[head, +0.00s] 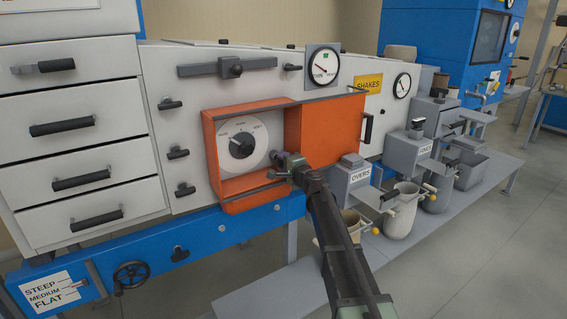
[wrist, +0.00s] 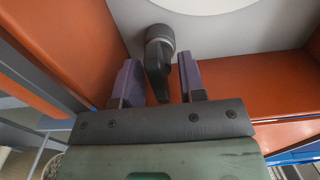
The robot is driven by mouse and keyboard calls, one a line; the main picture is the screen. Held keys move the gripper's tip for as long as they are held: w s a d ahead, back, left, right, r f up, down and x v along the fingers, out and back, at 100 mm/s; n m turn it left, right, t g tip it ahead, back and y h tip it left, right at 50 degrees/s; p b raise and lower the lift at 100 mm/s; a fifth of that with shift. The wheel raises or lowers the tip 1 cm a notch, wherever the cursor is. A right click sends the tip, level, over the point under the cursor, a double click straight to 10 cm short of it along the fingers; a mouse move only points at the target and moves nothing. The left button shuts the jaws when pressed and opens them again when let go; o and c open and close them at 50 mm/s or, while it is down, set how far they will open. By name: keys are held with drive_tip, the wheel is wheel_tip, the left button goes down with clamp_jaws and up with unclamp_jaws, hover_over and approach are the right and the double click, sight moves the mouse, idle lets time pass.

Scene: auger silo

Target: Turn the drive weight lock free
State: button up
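The orange box (head: 322,132) on the machine's front is open on its left half and shows a white dial (head: 248,160) with a dark pointer knob. In the wrist view, a dark grey knob with a flat lever (wrist: 159,58), which looks like the drive weight lock, sits on the grey panel beside the white dial's edge (wrist: 215,12). My gripper (wrist: 160,76) is open, with its two purple fingers on either side of the lever. I cannot tell whether either finger touches it. In the head view my gripper (head: 289,164) is at the box's opening and hides the lock.
The orange walls of the box (wrist: 82,45) lie close on both sides of my gripper. A grey rail (head: 318,95) runs along the box's top. Below right stand a chute marked OVERS (head: 352,180) and several buckets. The floor (head: 470,255) at right is clear.

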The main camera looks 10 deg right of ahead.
clamp_jaws()
drive_tip(key=shift+n, duration=0.4)
drive_tip(key=n, duration=0.8)
drive_tip(key=shift+n, duration=0.3)
drive_tip(key=n, duration=0.8)
drive_tip(key=shift+n, duration=0.4)
